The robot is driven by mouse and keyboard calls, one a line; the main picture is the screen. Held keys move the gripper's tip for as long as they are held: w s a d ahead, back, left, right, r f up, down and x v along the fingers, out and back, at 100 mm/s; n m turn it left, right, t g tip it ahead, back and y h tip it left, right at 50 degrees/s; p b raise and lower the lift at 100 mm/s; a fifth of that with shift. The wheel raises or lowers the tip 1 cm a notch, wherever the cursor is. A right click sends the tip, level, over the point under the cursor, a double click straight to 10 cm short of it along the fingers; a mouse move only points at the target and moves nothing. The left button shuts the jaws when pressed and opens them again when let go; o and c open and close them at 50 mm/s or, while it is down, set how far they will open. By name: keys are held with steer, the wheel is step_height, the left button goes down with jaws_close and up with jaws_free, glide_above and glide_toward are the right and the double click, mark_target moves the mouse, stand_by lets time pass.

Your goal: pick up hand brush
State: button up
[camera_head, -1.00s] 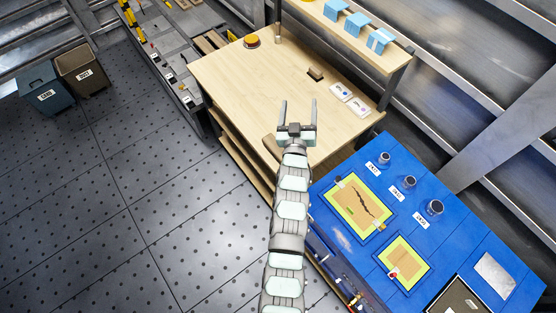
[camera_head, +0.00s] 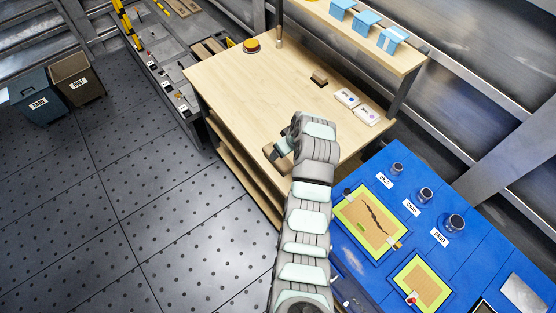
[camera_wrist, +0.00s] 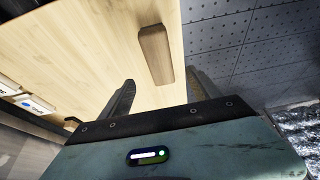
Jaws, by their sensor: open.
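A brown wooden piece, which looks like the hand brush (camera_wrist: 155,55), lies at the table edge in the wrist view. Its bristles cannot be made out. My gripper (camera_wrist: 160,84) is open, with one dark finger left of the wooden piece and a darker shape, seemingly the other finger, to its right. The piece lies ahead of and between them; contact cannot be told. In the head view my wrist is bent down over the table's front edge and hides most of the gripper; a bit of brown shows beside it.
The wooden table (camera_head: 240,85) holds a brown block with a dark base (camera_head: 319,78), white labelled cards (camera_head: 347,97) and an orange round item (camera_head: 251,45). A shelf with blue bins (camera_head: 366,22) runs behind. A blue bench (camera_head: 375,170) stands at right.

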mark_target(279, 158)
steer(key=shift+p+x, duration=0.4)
steer(key=shift+x, duration=3.15)
steer(key=shift+b+x, duration=0.35)
steer(key=shift+x, duration=0.7)
steer(key=shift+f, duration=0.25)
steer(key=shift+w+f+b, duration=0.1)
steer(key=shift+f+b, duration=0.1)
steer(key=shift+b, duration=0.2)
jaws_close()
